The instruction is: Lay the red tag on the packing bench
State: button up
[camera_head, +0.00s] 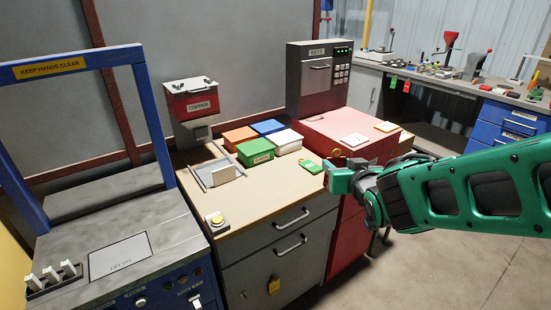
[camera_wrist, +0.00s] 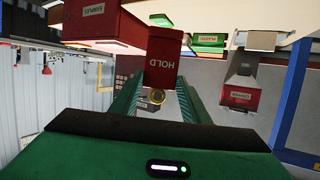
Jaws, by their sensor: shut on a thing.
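My gripper (camera_head: 341,179) is at the right of the head view, above the front right corner of the nearer wooden-topped bench (camera_head: 260,197). In the wrist view its two green fingers (camera_wrist: 157,92) are shut on the red tag (camera_wrist: 163,65). The tag reads HOLD, appears upside down and has a brass eyelet at its lower end. In the head view the tag's face is hidden; a small brass ring shows just above the fingers. No readable label marks which surface is the packing bench. A farther workbench (camera_head: 448,88) stands at the back right.
Green, orange, blue and white boxes (camera_head: 255,152) and a green tag (camera_head: 310,166) are on the wooden top. A red cabinet (camera_head: 345,128) with a keypad unit (camera_head: 318,75) adjoins it. A copper hopper (camera_head: 190,99) stands at the back.

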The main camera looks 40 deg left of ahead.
aim_at(281, 178)
jog(key=z, duration=0.05)
jog(key=i, duration=0.85)
jog(key=u, duration=0.95)
